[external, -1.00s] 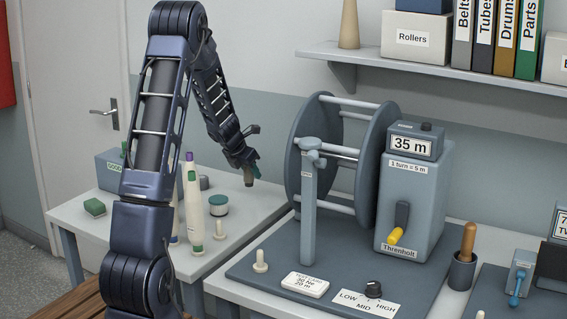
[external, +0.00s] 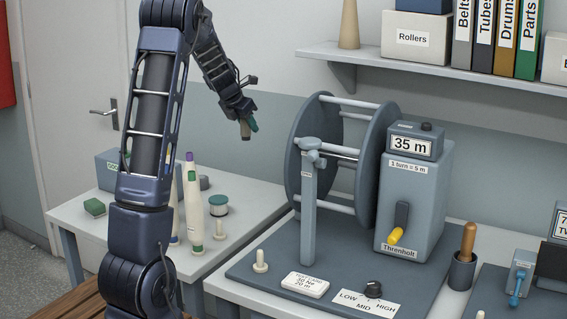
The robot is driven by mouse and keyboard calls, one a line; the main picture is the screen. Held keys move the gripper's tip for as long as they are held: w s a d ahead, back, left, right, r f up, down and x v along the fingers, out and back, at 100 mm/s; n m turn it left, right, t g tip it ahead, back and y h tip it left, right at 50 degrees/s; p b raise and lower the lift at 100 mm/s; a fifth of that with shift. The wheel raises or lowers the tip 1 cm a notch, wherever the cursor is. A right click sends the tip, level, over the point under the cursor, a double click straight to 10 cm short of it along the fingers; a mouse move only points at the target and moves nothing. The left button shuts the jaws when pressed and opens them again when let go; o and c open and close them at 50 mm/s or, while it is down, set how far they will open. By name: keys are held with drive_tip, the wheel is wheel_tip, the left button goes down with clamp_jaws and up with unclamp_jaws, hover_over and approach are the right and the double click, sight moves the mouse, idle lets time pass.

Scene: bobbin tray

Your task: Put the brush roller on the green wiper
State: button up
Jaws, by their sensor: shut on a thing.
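My gripper (external: 248,119) is up in the air above the back of the left table, left of the big reel. It is shut on a small brownish-grey cylinder (external: 245,131), which hangs below the fingers, roughly upright. This appears to be the brush roller; its upper part is hidden by the fingers. The green wiper (external: 94,207) is a small green block lying flat near the left edge of the left table. Nothing is on top of it. My gripper is well to its right and higher.
The large reel (external: 308,165) stands right. My arm passes before the box.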

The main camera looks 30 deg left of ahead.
drive_tip(key=s+a+r, duration=0.1)
drive_tip(key=s+a, duration=0.7)
drive_tip(key=a, duration=0.3)
drive_tip(key=s+a+r, duration=0.1)
drive_tip(key=s+a, duration=0.7)
drive_tip(key=a, duration=0.4)
hover_over(93, 202)
wheel_tip(93, 202, down, 18)
drive_tip(key=shift+r, duration=0.1)
drive_tip(key=o, duration=1)
drive_tip(key=v, duration=1.2)
drive_tip(key=shift+s, duration=0.1)
